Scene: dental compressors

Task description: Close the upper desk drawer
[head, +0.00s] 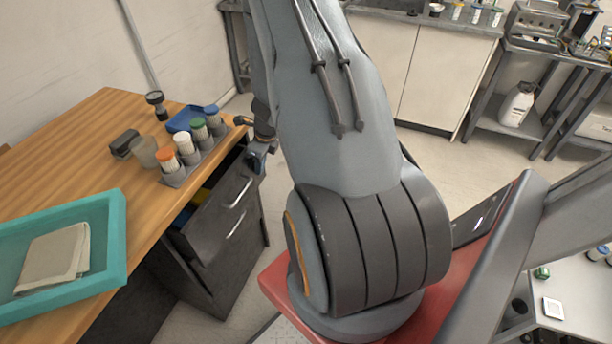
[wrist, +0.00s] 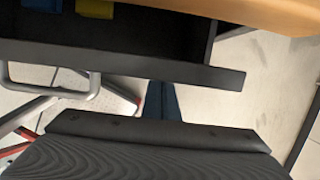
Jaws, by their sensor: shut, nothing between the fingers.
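The upper desk drawer (head: 216,208) is a dark grey drawer under the wooden desk top, and it stands open. Its curved metal handle (head: 241,192) faces right. Yellow and blue items show inside it. In the wrist view the drawer's front panel (wrist: 130,67) crosses the picture, with its handle (wrist: 50,91) at the left. My gripper (head: 260,157) is at the far end of the drawer front, partly hidden by my arm. In the wrist view my gripper (wrist: 161,98) is shut and empty, its fingers close to the panel; contact cannot be told.
The desk top (head: 95,140) carries a teal tray (head: 118,240) with a folded cloth, a rack of capped jars (head: 190,168), a blue tray (head: 183,120) and a dark block. A lower drawer handle (head: 233,224) shows below. Open floor lies to the right of the desk.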

